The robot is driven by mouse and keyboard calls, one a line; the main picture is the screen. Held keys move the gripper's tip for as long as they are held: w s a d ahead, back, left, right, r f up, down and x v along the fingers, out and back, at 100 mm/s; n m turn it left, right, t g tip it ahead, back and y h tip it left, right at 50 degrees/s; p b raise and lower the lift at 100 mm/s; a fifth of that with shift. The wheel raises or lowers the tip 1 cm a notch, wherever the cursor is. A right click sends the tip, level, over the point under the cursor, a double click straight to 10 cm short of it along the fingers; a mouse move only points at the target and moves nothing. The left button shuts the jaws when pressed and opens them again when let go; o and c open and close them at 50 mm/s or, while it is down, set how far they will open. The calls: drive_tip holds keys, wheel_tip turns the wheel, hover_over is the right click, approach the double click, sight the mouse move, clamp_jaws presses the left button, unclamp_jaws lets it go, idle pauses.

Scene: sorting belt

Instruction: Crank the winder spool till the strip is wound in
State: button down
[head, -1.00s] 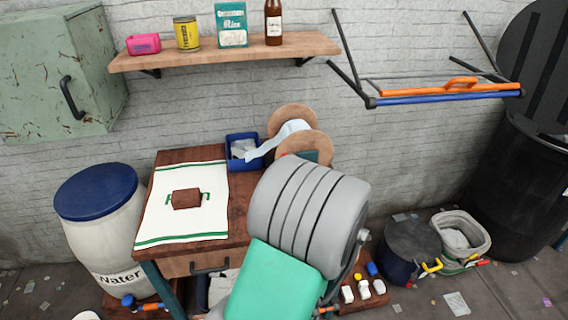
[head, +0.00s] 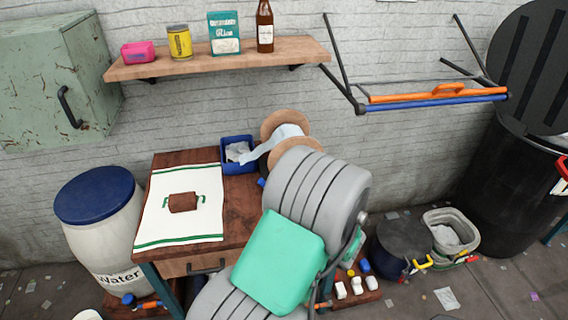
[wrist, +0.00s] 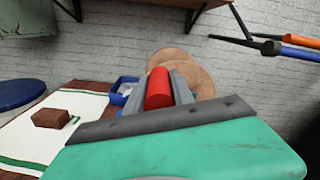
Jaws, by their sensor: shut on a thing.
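The winder spool (head: 286,124) has two round tan flanges and stands at the back right of the wooden table. A pale strip (head: 262,144) runs from between the flanges down left into a blue bin (head: 223,160). In the wrist view the flanges (wrist: 194,66) show just beyond my gripper (wrist: 160,88). Its grey fingers are shut on a red cylindrical crank handle (wrist: 158,88). In the head view my arm hides the gripper, the handle and the lower right of the spool. Some strip lies crumpled in the bin.
A white cloth (head: 185,228) with a brown block (head: 183,202) covers the table's left part. A shelf (head: 215,62) with several goods hangs above. A water barrel (head: 95,225) stands left. A dark pot (head: 401,246) and a grey bucket (head: 452,232) stand right.

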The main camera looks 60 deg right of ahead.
idle(0.4)
drive_tip(key=c, duration=1.1)
unclamp_jaws()
drive_tip(key=shift+s, duration=0.15)
drive_tip(key=b+v, duration=0.2)
drive_tip(key=v, duration=0.5)
drive_tip(key=shift+s+a, duration=0.15)
drive_tip(key=shift+a, duration=0.15)
